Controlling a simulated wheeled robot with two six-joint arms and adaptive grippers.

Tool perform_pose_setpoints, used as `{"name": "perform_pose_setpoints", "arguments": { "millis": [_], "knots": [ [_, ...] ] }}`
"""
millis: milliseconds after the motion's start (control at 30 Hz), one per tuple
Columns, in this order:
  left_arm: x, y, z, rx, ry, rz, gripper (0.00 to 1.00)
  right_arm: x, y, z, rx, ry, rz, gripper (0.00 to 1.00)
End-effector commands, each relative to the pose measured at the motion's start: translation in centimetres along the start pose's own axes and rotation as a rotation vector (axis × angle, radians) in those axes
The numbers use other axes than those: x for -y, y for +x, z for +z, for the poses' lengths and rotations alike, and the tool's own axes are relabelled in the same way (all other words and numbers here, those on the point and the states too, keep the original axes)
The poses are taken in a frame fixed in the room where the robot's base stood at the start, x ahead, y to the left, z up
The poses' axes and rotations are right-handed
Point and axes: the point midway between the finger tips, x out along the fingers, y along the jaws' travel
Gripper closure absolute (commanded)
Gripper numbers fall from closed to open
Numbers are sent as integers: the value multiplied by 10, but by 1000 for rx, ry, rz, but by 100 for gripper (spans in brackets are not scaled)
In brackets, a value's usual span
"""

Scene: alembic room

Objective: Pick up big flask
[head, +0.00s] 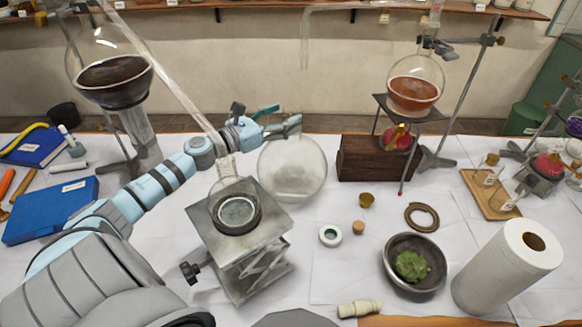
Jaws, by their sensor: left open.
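The big flask (292,172) is a clear, empty-looking round glass flask on the white-covered table, just right of the lab jack. Its neck is hard to make out behind my left gripper. My left gripper (286,117) comes in from the left, over the lab jack's far side, with its fingers at the top of the flask. The fingers are spread apart. I cannot tell whether they touch the glass. My right gripper does not show.
A metal lab jack (265,225) with a small glass vessel stands below my left arm. A wooden block (362,160) is right of the flask. A bowl (427,250) and paper roll (495,270) stand front right. A large flask of dark liquid (110,75) hangs at left.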

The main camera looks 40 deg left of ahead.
Motion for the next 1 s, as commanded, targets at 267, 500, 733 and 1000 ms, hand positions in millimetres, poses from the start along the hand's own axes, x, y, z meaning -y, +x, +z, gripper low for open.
{"name": "perform_pose_setpoints", "arguments": {
  "millis": [267,500,733,1000],
  "knots": [
    [2,30,7,0,-3,-1,34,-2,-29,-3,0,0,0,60],
    [2,31,4,-3,0,-2,39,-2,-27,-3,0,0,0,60],
    [2,31,4,-3,0,-2,76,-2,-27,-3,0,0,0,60],
    [2,31,4,-3,1,-2,100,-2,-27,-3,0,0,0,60]
  ]
}}
